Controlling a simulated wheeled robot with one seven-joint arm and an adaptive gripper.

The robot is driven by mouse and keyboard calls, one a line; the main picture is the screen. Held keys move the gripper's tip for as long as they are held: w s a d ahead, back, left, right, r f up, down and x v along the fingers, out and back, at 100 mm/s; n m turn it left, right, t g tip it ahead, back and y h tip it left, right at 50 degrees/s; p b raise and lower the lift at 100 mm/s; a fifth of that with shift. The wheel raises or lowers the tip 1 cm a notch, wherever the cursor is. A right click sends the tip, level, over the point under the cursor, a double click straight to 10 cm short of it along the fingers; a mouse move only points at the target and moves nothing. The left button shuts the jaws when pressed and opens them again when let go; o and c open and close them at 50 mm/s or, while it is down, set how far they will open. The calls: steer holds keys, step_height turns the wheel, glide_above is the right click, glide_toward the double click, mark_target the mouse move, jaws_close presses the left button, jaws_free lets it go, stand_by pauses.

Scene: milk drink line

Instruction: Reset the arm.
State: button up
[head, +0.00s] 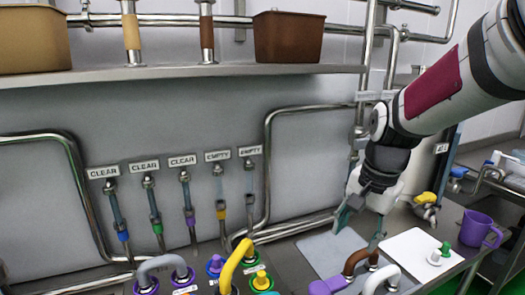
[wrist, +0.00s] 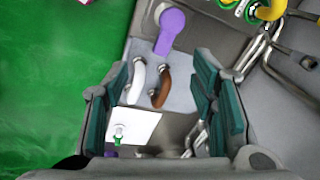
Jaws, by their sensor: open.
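My gripper (head: 360,226) hangs from my arm at the right of the head view, pointing down above the worktop. In the wrist view my gripper (wrist: 162,100) shows its two dark green fingers wide apart, with nothing held between them. Below the gap lie a white curved pipe (wrist: 137,82), a brown curved pipe (wrist: 161,88) and a white board (wrist: 136,127). My fingers look apart from all of these. The height above the worktop is hard to tell.
A green-topped white piece (head: 440,254) sits on the white board (head: 408,246), near a purple jug (head: 480,229). Pipe ends, including a yellow one (head: 236,262), crowd the front. Metal pipes and labelled hoses line the wall under a shelf (head: 190,73). A grey-blue mat (head: 325,247) has bare room.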

steer(key=s+r+n+t, duration=0.2)
steer(key=s+r+n, duration=0.1)
steer(key=s, duration=0.6)
steer(key=s+r+n+t, duration=0.2)
steer(key=s+r+n, duration=0.2)
steer(key=s, duration=0.5)
steer(key=shift+s+a+r+n+h, duration=0.3)
steer(key=shift+a+n, duration=0.15)
steer(key=shift+n, duration=0.75)
